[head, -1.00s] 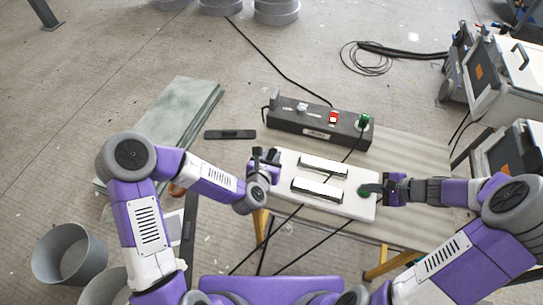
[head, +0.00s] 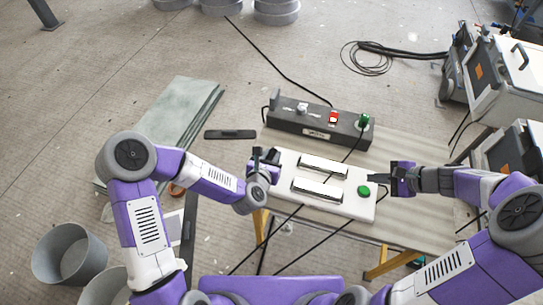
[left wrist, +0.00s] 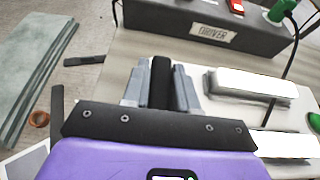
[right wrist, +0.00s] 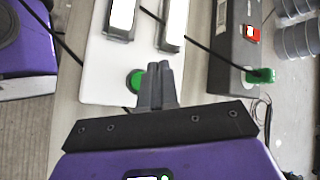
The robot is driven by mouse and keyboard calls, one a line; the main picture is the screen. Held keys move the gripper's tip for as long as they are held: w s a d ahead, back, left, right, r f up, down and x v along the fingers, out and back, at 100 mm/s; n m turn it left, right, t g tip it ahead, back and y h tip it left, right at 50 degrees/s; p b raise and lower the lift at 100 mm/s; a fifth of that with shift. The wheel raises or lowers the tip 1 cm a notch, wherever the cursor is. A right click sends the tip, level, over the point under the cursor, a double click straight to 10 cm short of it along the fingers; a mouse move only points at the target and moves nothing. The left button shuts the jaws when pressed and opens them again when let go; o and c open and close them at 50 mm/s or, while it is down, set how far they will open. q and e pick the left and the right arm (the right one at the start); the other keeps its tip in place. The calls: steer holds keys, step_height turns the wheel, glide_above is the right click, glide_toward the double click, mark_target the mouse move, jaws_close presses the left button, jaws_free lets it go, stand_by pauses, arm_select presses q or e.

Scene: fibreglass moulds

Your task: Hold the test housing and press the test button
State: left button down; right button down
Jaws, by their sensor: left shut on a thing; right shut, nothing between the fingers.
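The test housing (head: 285,185) is a white flat box with two bright bars (head: 323,167) on top. It lies on the table near me. Its green test button (head: 364,191) is at the right end and also shows in the right wrist view (right wrist: 135,80). My left gripper (head: 265,157) is shut on a black upright part (left wrist: 160,80) at the housing's left end. My right gripper (head: 388,186) is shut and empty, to the right of the button and apart from it in the head view. In the right wrist view its fingertips (right wrist: 157,75) appear beside the button.
A dark box (head: 285,122) with a red switch (head: 333,118) and a green plug (head: 363,122) stands just behind the housing. Black cables cross the housing and table. The ribbed table (head: 420,150) has free room at right. White machines (head: 505,75) stand further right.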

steer(key=shift+r, duration=0.3)
arm_select(q)
steer(key=c, duration=0.8)
jaws_free()
